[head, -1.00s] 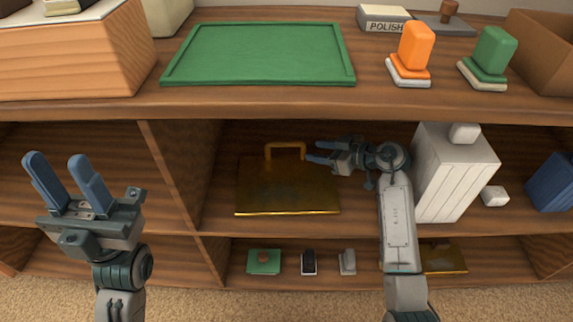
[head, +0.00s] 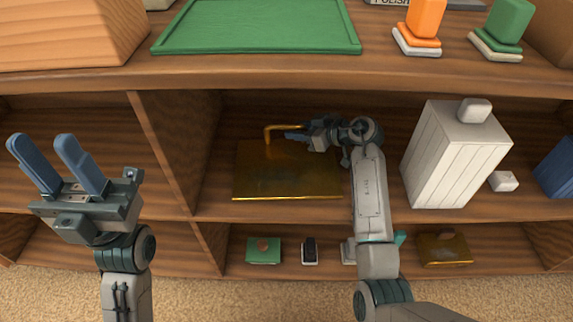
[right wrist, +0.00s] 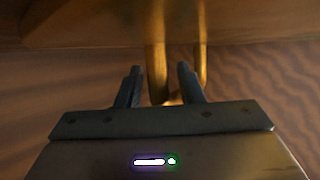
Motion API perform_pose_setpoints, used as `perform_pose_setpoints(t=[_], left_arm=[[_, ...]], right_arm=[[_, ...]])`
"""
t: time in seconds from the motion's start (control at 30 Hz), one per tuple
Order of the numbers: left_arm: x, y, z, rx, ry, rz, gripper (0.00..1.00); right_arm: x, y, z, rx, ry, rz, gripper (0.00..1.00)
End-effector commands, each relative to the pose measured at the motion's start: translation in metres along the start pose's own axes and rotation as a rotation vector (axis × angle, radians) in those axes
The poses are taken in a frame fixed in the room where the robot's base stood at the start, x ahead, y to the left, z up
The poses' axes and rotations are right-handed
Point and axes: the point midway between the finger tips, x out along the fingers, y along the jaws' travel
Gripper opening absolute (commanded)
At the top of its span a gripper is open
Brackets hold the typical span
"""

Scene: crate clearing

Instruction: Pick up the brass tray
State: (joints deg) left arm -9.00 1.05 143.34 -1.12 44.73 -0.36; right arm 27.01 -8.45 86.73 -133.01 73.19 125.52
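The brass tray (head: 285,175) lies in the middle shelf compartment, with a raised brass handle (head: 267,135) at its back. My right gripper (head: 288,134) is at the right part of the handle and covers some of it. In the right wrist view my right gripper (right wrist: 160,82) has its fingers apart. One brass bar of the handle (right wrist: 156,45) stands between or just beyond the fingertips; contact cannot be told. Another bar is behind the right finger. My left gripper (head: 60,165) is open and empty, in front of the left compartment.
A white box (head: 455,155) stands right of my right arm, with a small white block (head: 503,181) beside it. A wooden divider (head: 178,150) is left of the tray. A green tray (head: 260,28) lies on the top shelf. Small items and a brass block (head: 442,250) are below.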

Motion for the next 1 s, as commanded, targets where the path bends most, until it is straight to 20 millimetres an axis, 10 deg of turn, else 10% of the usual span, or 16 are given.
perform_pose_setpoints(t=[0.17,1.0], left_arm=[[0.000,0.000,0.000,0.000,0.000,0.000,0.36],[0.020,-0.001,-0.001,-0.017,-0.008,0.021,0.36]], right_arm=[[0.000,0.000,0.000,0.000,0.000,0.000,0.00],[-0.016,0.000,-0.040,-0.001,0.004,-0.001,0.00]])
